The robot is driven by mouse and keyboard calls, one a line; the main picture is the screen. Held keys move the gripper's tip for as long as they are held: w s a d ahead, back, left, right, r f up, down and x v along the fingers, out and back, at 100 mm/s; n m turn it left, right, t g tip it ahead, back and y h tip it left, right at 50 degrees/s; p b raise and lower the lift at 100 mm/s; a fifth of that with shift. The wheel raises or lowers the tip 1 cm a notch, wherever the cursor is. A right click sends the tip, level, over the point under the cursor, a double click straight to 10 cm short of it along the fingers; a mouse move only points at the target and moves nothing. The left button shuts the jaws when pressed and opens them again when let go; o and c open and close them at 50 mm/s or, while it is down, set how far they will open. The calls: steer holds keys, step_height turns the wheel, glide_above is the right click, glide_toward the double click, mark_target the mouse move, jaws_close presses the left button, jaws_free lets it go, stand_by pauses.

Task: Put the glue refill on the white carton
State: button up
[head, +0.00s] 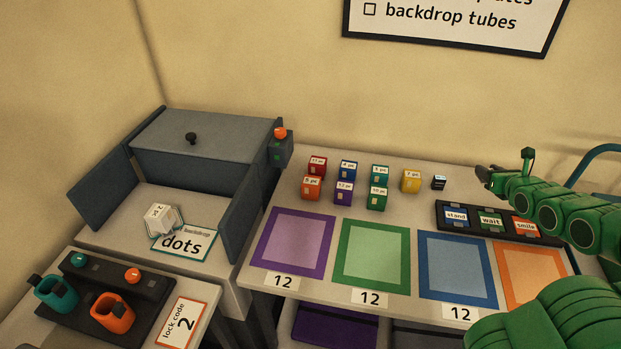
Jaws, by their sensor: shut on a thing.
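My gripper (487,175) is at the right, at the end of my green arm, over the back of the table. It appears shut on a small dark thing at its tips, too small and dark to identify surely as the glue refill. My gripper is far to the right of the carton.
Grey side panels (104,187) flank the carton. A post with an orange button (280,133) stands behind. Coloured mats (296,241) lie in front.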

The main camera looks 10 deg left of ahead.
steer(key=s+a+r+n+g+y, duration=0.2)
steer(key=a, duration=1.3)
steer(key=s+a+r+n+g+y, duration=0.1)
steer(key=a+n+y, duration=0.2)
steer(key=a, duration=1.2)
steer(key=s+a+r+n+g+y, duration=0.2)
steer(key=a, duration=1.3)
steer(key=s+a+r+n+g+y, duration=0.2)
steer(key=s+a+n+g, duration=0.2)
steer(key=s+a, duration=1.15)
steer(key=s+a+r+n+g+y, duration=0.15)
steer(key=s+a+n+g, duration=0.25)
steer(key=s+a, duration=1.15)
glide_above(158, 212)
steer(key=d, duration=0.1)
steer(key=shift+h, duration=0.35)
steer(key=f, duration=0.5)
steer(key=s+f, duration=0.1)
steer(key=f, duration=0.1)
steer(key=shift+d+f, duration=0.15)
steer(key=shift+f, duration=0.15)
steer(key=shift+w+a+f, duration=0.35)
steer(key=shift+w+f, duration=0.05)
steer(key=shift+w+a+f, duration=0.15)
steer(key=shift+a+f, duration=0.15)
steer(key=shift+f, duration=1.6)
